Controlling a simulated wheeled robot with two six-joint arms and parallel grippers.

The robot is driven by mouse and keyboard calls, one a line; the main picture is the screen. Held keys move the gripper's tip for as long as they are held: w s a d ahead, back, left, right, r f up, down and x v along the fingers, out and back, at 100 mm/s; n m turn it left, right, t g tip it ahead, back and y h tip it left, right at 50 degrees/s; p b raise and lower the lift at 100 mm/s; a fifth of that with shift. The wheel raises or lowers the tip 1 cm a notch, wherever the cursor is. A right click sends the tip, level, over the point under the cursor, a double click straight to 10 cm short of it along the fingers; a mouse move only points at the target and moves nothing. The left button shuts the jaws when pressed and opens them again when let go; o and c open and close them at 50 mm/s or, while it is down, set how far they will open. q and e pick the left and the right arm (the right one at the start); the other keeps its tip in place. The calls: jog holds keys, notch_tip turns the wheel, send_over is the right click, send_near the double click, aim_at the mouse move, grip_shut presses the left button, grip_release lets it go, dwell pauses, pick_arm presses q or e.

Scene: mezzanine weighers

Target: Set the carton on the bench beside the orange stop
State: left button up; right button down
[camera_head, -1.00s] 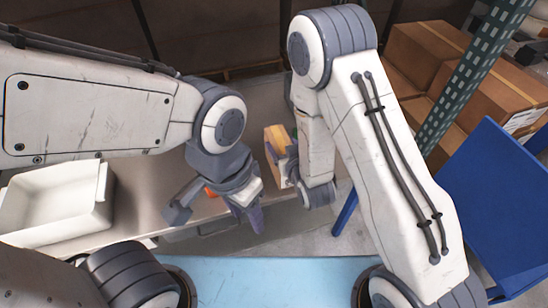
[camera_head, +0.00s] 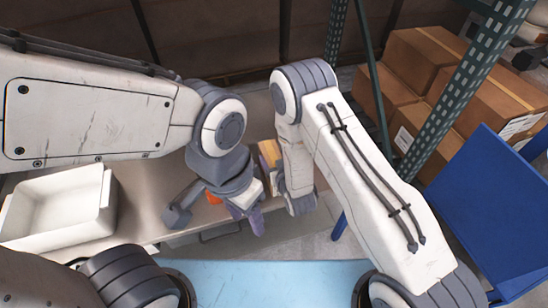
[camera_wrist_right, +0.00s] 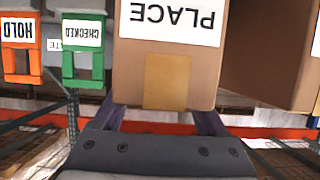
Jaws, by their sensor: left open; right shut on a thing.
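The brown carton (camera_head: 267,152) is in my right gripper, above the bench (camera_head: 150,200); in the head view the wrist partly hides it. In the right wrist view, the carton (camera_wrist_right: 125,70) fills the upper middle between the purple fingers (camera_wrist_right: 160,122), with a tan patch and a white label reading PLACE upside down. An orange piece (camera_head: 212,197), which looks like the orange stop, shows partly behind my left gripper (camera_head: 208,222). That gripper is open and empty, low over the bench's front edge. My right gripper (camera_head: 280,180) is shut on the carton, just right of the left one.
A white bin (camera_head: 60,212) stands on the bench at left. In the right wrist view, an orange holder (camera_wrist_right: 20,62) reads HOLD and a green one (camera_wrist_right: 83,60) CHECKED, both upside down; another brown box (camera_wrist_right: 272,60) is at right. A green rack post (camera_head: 470,85) and blue panel (camera_head: 490,205) stand right.

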jog(key=shift+f, duration=0.15)
grip_release()
